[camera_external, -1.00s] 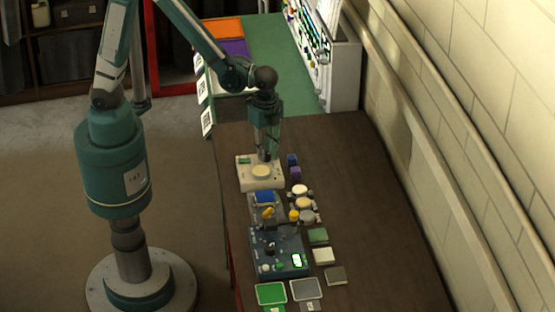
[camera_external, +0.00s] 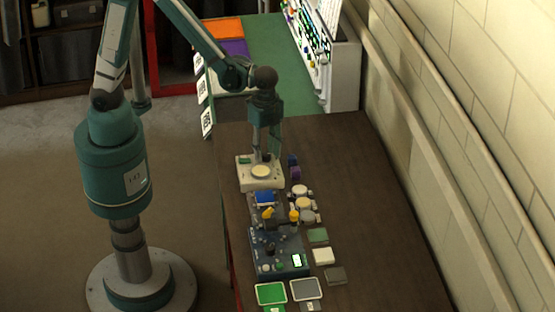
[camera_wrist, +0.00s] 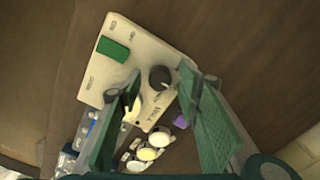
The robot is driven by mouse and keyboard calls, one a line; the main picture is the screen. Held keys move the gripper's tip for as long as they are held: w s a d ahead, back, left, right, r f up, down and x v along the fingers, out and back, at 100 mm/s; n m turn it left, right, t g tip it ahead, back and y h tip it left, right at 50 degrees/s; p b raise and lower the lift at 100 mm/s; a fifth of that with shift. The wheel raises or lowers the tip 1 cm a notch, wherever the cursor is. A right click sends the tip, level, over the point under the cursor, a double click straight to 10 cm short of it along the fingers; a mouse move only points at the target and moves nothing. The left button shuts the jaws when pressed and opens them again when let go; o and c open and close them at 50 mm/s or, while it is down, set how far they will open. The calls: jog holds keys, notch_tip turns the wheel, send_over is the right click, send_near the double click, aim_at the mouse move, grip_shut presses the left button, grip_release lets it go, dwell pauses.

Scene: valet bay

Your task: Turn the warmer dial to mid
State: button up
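The warmer is a cream box with a pale round plate and a green panel; it stands at the far end of the row of devices in the external view (camera_external: 245,183) and fills the upper left of the wrist view (camera_wrist: 140,48). Its dark round dial (camera_wrist: 160,76) shows in the wrist view, near the box's right edge. Small dark labels on the box are too blurred to read. My gripper (camera_wrist: 162,82) is open, its two green pads on either side of the dial with visible gaps. In the external view my gripper (camera_external: 266,154) points down over the warmer and hides the dial.
Beside the warmer are a purple block (camera_external: 295,172) and several round-topped pieces (camera_external: 303,204). A dark blue control box (camera_external: 270,252) and flat green and grey pads (camera_external: 271,293) lie nearer the camera. The brown table (camera_external: 380,235) is clear on the right.

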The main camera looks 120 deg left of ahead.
aim_at(267, 154)
jog(key=shift+r, duration=0.15)
notch_tip(267, 154, up, 12)
dwell(0.7)
jog(key=shift+d, duration=0.1)
dwell(0.5)
jog(key=s+d+r+n+t+b, duration=0.1)
jog(key=s+d+r+t, duration=0.1)
jog(key=s+d, duration=0.6)
jog(key=s+d+r+n+t+b, duration=0.2)
jog(key=s+d+t, duration=0.3)
jog(key=d, duration=0.9)
jog(key=shift+s+d+r, duration=0.15)
jog(key=shift+s+r, duration=0.5)
jog(key=shift+s, duration=0.7)
jog(key=shift+r, duration=0.1)
dwell(2.0)
